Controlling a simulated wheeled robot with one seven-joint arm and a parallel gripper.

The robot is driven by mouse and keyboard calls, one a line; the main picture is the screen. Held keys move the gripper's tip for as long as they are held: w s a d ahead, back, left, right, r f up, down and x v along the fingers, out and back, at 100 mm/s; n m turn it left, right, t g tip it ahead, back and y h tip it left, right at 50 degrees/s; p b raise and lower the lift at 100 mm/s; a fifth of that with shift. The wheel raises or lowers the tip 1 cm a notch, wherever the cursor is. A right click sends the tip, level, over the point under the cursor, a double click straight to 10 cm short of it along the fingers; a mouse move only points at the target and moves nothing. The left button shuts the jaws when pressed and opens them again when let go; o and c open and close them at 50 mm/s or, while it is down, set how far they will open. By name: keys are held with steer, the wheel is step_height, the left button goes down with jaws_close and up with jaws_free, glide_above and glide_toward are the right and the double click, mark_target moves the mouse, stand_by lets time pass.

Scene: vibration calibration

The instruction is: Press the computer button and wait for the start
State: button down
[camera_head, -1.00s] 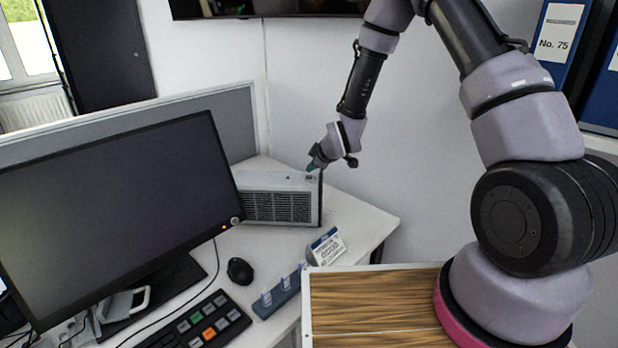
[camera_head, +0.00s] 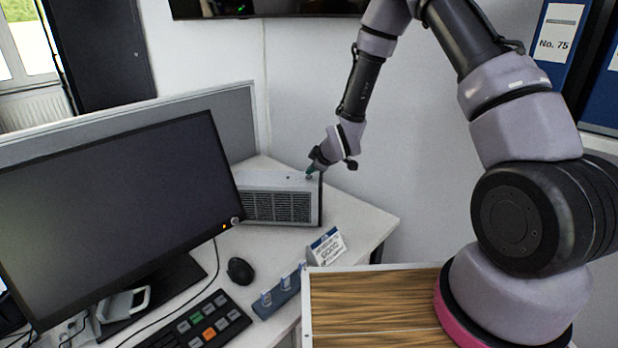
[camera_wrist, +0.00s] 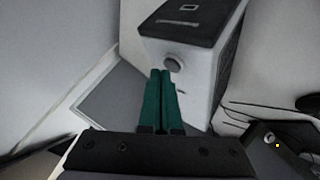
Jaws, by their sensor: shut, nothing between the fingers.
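The computer (camera_head: 277,199) is a light grey case with a dark front grille, on the desk behind the monitor. In the wrist view the case (camera_wrist: 200,70) shows a round grey button (camera_wrist: 173,63) near one edge. My gripper (camera_wrist: 161,73) is shut and empty, its green fingertips right at the button's lower edge; I cannot tell whether they touch it. In the head view my gripper (camera_head: 311,170) is at the top right edge of the case. The monitor (camera_head: 115,215) screen is dark, with a small orange light at its lower right corner.
A mouse (camera_head: 240,271), a keypad (camera_head: 200,325), a holder with small vials (camera_head: 277,297) and a small display box (camera_head: 326,247) stand on the desk (camera_head: 365,222). A wood-grain surface (camera_head: 370,310) is in front. The wall is close behind the computer.

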mark_target(312, 180)
steer(key=shift+f, duration=0.4)
stand_by(0.5)
steer(key=shift+r, duration=0.85)
steer(key=shift+r, duration=0.1)
steer(key=shift+r, duration=2.4)
